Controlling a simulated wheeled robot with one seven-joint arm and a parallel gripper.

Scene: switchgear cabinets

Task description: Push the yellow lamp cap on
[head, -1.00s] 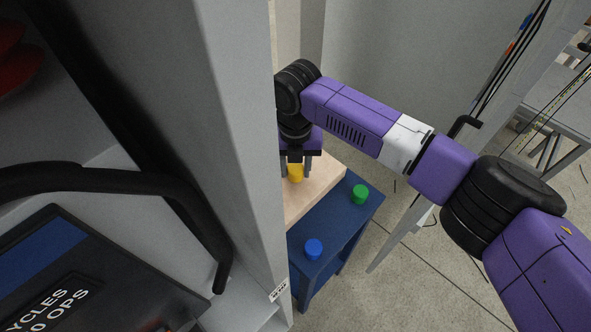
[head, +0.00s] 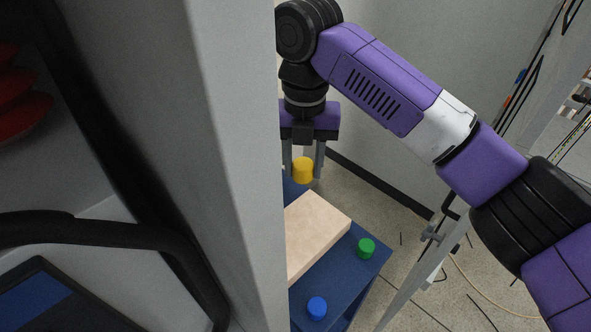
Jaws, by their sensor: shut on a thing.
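The yellow lamp cap (head: 302,170) is held between the fingers of my gripper (head: 304,172), which points down. My gripper is shut on the cap, and the cap is in the air above and behind the pale wooden board (head: 318,227). The lamp that the cap fits is not visible in this view.
The board lies on a blue table (head: 345,268). A green cap (head: 366,248) and a blue cap (head: 317,308) stand on the table beside it. A grey cabinet edge (head: 235,150) with a black handle (head: 120,232) blocks the left. Grey wall stands behind.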

